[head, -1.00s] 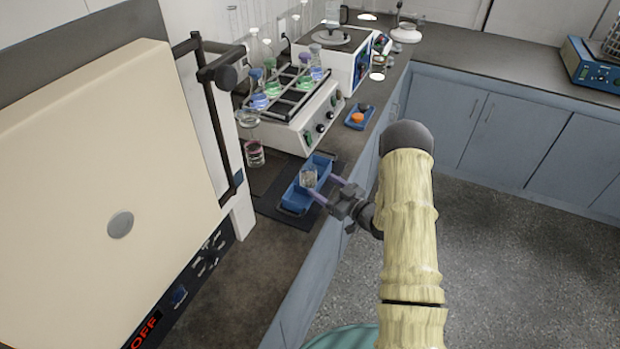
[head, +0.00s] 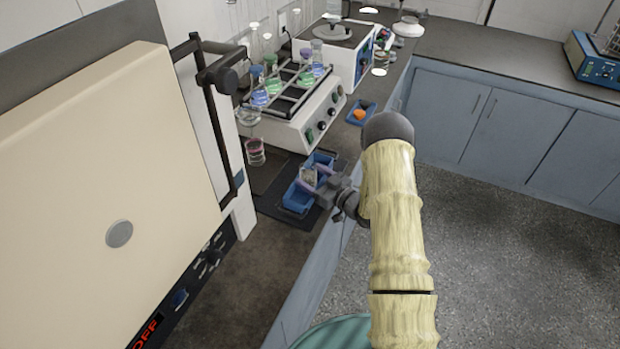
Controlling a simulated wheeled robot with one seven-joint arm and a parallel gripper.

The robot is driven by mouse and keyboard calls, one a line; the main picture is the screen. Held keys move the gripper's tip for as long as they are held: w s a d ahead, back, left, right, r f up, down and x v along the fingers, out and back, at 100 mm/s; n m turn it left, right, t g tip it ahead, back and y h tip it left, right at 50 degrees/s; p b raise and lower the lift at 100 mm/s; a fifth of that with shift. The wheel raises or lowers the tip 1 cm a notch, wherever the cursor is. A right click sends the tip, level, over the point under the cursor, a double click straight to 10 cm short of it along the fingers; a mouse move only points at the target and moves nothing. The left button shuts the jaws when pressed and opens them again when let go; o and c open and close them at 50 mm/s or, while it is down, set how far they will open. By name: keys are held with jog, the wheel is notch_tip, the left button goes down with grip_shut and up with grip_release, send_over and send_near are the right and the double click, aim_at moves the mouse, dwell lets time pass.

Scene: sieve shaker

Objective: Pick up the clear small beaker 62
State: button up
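A small clear beaker (head: 308,176) stands in the blue tray (head: 297,201) on the counter. No number on it can be read. My gripper (head: 311,176) is at the tray, reaching in from the right. Contact between the fingers and the glass cannot be made out. The fingers hide part of the beaker and of the tray.
A glass vessel with reddish content (head: 255,152) stands behind left of the tray. A shaker with colored flasks (head: 292,122) is behind. A small blue tray with an orange item (head: 360,114) lies back right. The big beige door (head: 90,170) fills the left.

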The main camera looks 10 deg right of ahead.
jog(key=shift+d, duration=0.15)
jog(key=c, duration=0.9)
jog(key=shift+w+d, duration=0.1)
jog(key=shift+r, duration=0.1)
notch_tip(320, 180, up, 10)
jog(key=shift+b, duration=0.45)
jog(key=shift+r+p, duration=1.45)
jog(key=shift+r, duration=1)
